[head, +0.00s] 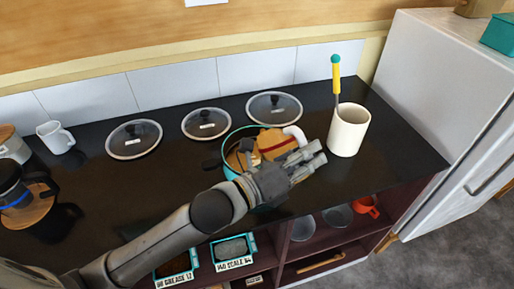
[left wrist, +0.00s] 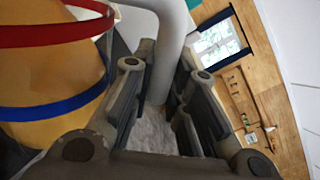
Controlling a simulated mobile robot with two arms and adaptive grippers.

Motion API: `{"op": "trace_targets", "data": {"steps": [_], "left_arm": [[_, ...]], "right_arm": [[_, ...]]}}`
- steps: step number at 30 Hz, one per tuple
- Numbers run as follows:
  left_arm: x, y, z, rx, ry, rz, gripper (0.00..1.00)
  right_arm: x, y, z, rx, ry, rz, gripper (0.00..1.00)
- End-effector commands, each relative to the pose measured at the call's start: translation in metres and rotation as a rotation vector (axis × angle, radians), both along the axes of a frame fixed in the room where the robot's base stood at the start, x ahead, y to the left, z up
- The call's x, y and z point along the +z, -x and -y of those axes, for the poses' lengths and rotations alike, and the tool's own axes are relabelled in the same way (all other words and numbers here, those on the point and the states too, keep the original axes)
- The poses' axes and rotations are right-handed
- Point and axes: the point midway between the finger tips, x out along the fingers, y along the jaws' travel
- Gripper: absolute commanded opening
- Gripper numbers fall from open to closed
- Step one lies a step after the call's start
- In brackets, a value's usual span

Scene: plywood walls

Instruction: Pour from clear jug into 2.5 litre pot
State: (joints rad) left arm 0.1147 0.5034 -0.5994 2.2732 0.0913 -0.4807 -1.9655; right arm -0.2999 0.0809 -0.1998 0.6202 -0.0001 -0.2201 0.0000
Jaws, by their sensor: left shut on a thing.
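The jug (head: 272,143) looks tan-orange rather than clear, with a red band. It is over the teal pot (head: 227,143) and appears tilted. The pot's dark handle points left; much of the pot is hidden by the jug and my arm. My left gripper (head: 305,160) is at the jug's right side, shut on its white handle (head: 296,134). In the left wrist view the jug (left wrist: 45,70) shows red and blue bands, and its pale handle (left wrist: 167,45) stands between the fingers. I cannot tell whether anything is flowing. My right gripper is not in view.
Three glass lids (head: 134,139) lie along the back of the dark counter. A cream crock (head: 349,131) with a yellow-handled utensil stands close right of my gripper. A white mug (head: 55,137) is at left. Labelled bins (head: 233,252) and bowls sit on shelves below. A white fridge (head: 440,80) borders the right.

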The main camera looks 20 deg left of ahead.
Motion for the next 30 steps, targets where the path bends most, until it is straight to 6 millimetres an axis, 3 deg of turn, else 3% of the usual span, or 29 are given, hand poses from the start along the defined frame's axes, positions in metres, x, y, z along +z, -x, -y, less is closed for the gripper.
{"op": "trace_targets", "data": {"steps": [30], "left_arm": [[0.0060, -0.0026, -0.0034, -0.001, 0.055, -0.035, 0.00]], "right_arm": [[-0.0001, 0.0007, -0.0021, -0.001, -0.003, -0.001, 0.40]]}}
